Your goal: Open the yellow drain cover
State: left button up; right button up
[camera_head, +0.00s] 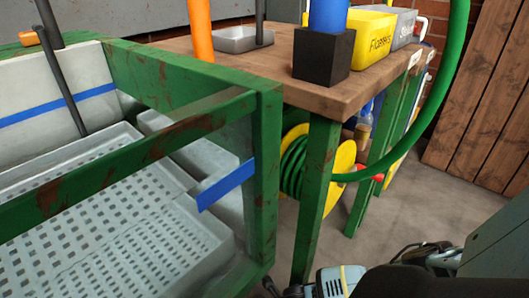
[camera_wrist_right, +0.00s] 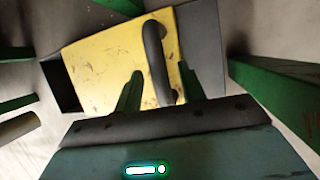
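The yellow drain cover (camera_wrist_right: 105,65) shows in the right wrist view, a scuffed square plate with a dark curved handle (camera_wrist_right: 155,60). It sits in a grey surround with a dark strip along its left side; I cannot tell whether it is raised. My right gripper (camera_wrist_right: 160,70) has its two green fingers apart, one on each side of the handle's lower part, with yellow showing between. I cannot tell whether either finger touches the handle. The cover does not show in the head view. My left gripper is not in view.
A rusty green frame (camera_head: 268,190) with perforated grey trays (camera_head: 90,215) fills the left. A wooden table (camera_head: 385,78) bears a black block (camera_head: 321,55) and a yellow bin (camera_head: 372,38). A green hose (camera_head: 449,75) hangs by the yellow reel (camera_head: 343,160).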

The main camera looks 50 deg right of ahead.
jog(key=shift+r, duration=0.25)
jog(key=p+v, duration=0.4)
jog(key=v, duration=0.3)
jog(key=shift+r, duration=0.15)
jog(key=shift+s+d, duration=0.1)
jog(key=shift+s, duration=0.05)
